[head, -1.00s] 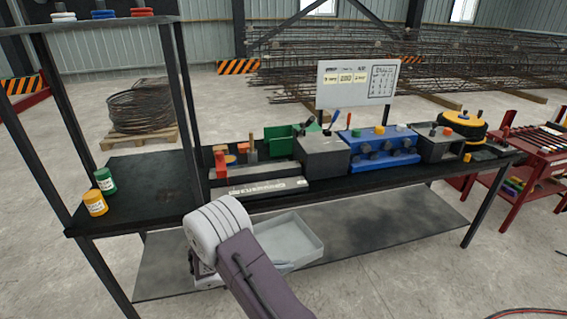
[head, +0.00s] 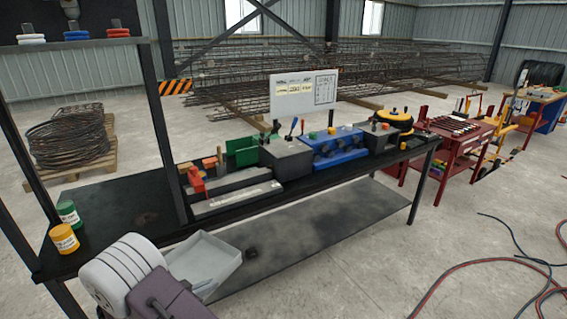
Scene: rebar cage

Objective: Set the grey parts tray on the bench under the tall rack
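The grey parts tray (head: 213,262) is at the lower left of the head view, in front of the bench's front edge and beside my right wrist. It looks empty. My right gripper (head: 158,272) is at the tray's near left side, its fingers hidden behind my wrist; the tray moves with it, so it appears shut on the tray. The tall rack (head: 162,110) stands over the left end of the black bench (head: 125,200). That bench top has a clear area behind a green-labelled can (head: 68,213) and a yellow can (head: 64,239). My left gripper is out of view.
Right of the rack post, the bench holds grey blocks (head: 285,158), a blue fixture (head: 335,147) and a sign (head: 303,92). A lower shelf (head: 320,228) runs beneath. A red cart (head: 455,150) stands right; hoses (head: 500,262) lie on the floor.

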